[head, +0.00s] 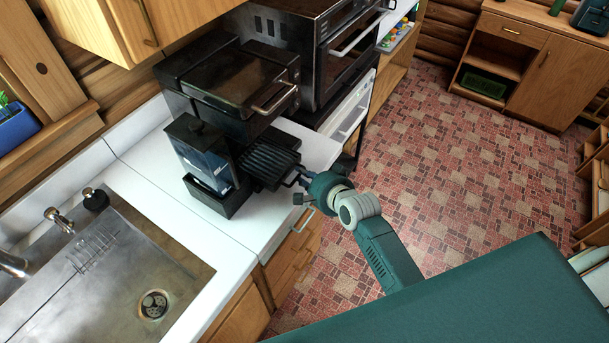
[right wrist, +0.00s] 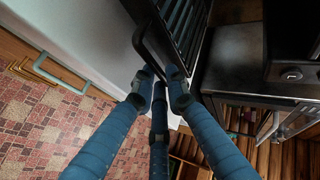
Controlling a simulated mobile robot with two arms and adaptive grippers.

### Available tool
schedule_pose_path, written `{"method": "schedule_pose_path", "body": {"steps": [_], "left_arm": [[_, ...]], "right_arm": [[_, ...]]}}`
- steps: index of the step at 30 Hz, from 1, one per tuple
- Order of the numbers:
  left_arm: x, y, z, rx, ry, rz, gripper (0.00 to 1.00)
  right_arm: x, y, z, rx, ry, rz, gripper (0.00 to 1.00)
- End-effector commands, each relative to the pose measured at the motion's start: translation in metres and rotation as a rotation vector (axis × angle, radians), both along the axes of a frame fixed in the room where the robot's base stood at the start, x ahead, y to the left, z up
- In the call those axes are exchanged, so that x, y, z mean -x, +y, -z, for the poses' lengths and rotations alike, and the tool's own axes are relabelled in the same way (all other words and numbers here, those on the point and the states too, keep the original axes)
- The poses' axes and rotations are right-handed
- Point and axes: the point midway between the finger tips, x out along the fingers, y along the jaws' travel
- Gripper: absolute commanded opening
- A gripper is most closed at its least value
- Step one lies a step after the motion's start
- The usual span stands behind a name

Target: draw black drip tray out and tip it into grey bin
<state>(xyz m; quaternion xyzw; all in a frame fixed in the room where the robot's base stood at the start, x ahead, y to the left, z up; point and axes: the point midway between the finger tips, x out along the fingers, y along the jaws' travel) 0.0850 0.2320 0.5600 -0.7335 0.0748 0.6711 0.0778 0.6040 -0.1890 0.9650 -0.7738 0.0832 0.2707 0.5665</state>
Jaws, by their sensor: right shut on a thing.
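The black drip tray (head: 268,163) has a slatted top and sits at the front of a black machine (head: 225,90) on the white counter. It projects toward the counter's front edge; whether it is still partly inside the machine I cannot tell. In the right wrist view its slats (right wrist: 183,22) and black loop handle (right wrist: 142,42) show. My right gripper (head: 301,181) is at the tray's front end, and its blue fingers (right wrist: 158,88) are shut on the handle. My left gripper is out of view. I cannot make out a grey bin.
A black unit with a clear tank (head: 207,162) stands left of the tray. A toaster oven (head: 335,55) is to the right behind it. A steel sink (head: 110,260) is at lower left. Drawers with handles (head: 303,219) are below the counter. The tiled floor (head: 440,160) is open.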

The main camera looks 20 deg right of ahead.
Motion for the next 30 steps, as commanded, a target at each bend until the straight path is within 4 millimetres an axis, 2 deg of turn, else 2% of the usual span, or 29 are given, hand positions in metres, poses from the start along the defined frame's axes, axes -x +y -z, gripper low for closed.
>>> {"method": "schedule_pose_path", "body": {"steps": [4,5,7,8,16,20,30], "left_arm": [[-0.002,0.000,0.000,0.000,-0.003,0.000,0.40],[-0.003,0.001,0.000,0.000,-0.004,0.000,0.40],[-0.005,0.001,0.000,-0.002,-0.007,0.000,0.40],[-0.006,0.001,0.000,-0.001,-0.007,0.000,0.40],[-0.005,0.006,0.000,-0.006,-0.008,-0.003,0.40],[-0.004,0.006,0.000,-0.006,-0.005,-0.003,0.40],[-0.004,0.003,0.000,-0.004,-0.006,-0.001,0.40]], "right_arm": [[0.000,0.000,-0.001,0.001,-0.001,0.000,0.00],[0.000,0.000,-0.001,0.001,-0.001,0.000,0.19],[0.000,0.000,-0.001,0.001,-0.001,0.000,0.33],[0.000,0.000,-0.001,0.001,-0.002,0.000,0.35],[0.000,0.000,-0.001,0.000,-0.002,-0.001,0.35],[0.007,-0.002,-0.005,-0.001,-0.003,0.000,0.35],[0.066,-0.014,-0.039,0.000,-0.001,0.000,0.35]]}}
